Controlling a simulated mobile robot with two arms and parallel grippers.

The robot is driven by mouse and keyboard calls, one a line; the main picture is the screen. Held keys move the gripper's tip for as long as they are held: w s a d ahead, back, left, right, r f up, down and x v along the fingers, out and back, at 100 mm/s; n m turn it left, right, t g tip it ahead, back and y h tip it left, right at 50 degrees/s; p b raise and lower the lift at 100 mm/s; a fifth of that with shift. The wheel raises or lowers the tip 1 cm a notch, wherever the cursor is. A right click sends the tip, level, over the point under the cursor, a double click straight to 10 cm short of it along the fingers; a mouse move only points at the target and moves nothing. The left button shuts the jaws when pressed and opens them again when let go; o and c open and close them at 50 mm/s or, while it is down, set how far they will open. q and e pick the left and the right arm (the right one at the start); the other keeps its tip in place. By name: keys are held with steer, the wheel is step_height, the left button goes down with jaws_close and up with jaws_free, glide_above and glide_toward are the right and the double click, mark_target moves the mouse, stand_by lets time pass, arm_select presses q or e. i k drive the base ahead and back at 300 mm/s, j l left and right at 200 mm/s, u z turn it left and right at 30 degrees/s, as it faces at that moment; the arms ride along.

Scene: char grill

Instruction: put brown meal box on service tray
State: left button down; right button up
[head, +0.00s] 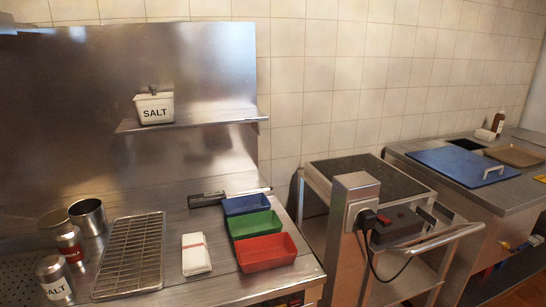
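A flat brown tray (515,154) lies on the right counter, beyond the blue board. It looks empty and may be the service tray. I cannot make out a brown meal box with certainty. A small tan object (540,179) is cut off by the right edge of the view, in front of the tray, and I cannot tell what it is. Neither of my grippers is in view.
The right counter (440,165) also holds a blue board (462,166) and a brown bottle (498,122). A metal cart (325,195) stands mid-view. The left counter holds a wire rack (131,256), metal cups and blue, green and red bins (267,252).

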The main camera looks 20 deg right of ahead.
mark_target(514, 157)
steer(key=l, duration=0.75)
steer(key=l+u, duration=0.15)
steer(key=l, duration=1.3)
steer(key=l+u, duration=0.1)
steer(key=l, duration=0.65)
steer(key=k+l, duration=0.1)
steer(key=l, duration=0.65)
steer(key=l+u, duration=0.15)
steer(key=l, duration=0.55)
steer(key=k+l, duration=0.15)
steer(key=l, duration=0.6)
